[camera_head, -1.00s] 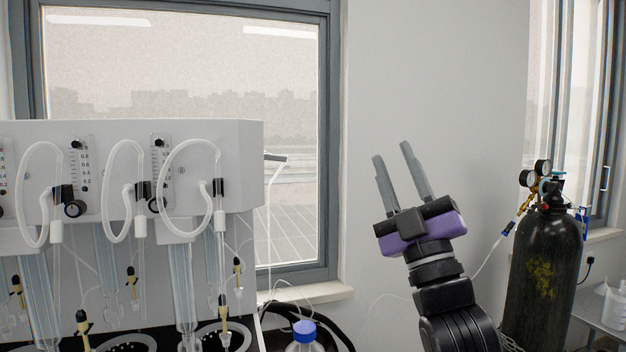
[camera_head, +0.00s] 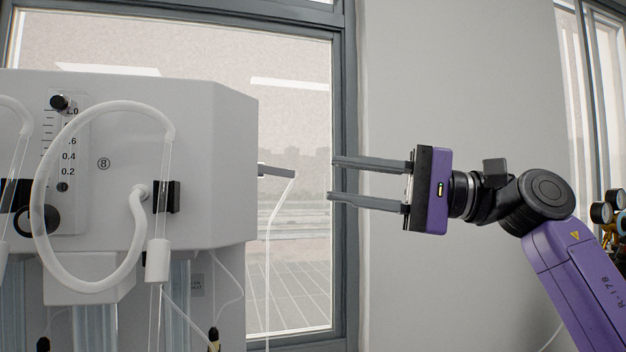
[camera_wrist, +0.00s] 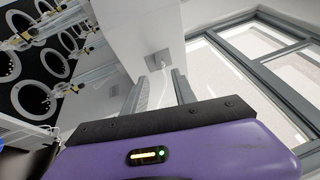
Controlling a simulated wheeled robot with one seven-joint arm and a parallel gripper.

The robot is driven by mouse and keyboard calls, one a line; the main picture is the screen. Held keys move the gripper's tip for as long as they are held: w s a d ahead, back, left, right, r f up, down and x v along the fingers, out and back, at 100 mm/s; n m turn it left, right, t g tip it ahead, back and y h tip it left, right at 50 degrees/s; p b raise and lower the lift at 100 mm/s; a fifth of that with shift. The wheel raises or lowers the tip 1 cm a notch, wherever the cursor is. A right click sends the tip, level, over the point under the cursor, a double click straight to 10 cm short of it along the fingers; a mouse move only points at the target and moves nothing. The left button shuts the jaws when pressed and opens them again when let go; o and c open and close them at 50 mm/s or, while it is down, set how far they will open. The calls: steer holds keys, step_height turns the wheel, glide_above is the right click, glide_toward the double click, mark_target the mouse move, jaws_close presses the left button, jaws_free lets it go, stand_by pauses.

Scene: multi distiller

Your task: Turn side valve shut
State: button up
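The side valve (camera_head: 277,171) is a small grey lever piece sticking out of the right side of the white distiller housing (camera_head: 215,150). A thin white tube hangs down from its outer end. My gripper (camera_head: 332,178) is to the right of the valve, level with it, fingers pointing left. It is open and empty, with a gap between the fingertips and the valve. In the wrist view the valve (camera_wrist: 157,60) shows on the housing side, ahead of and between the two fingertips (camera_wrist: 160,76). The lever's exact angle is hard to tell.
A looped white hose (camera_head: 50,200) and flow gauge (camera_head: 68,145) are on the housing's front. A window (camera_head: 305,240) with a grey frame is behind the valve. Pressure gauges (camera_head: 601,212) stand at the far right. The space between gripper and valve looks clear.

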mark_target(288, 174)
steer(key=shift+n, duration=0.3)
steer(key=shift+p+x, duration=0.5)
steer(key=shift+x, duration=3.3)
steer(key=shift+s+f, duration=0.15)
jaws_close()
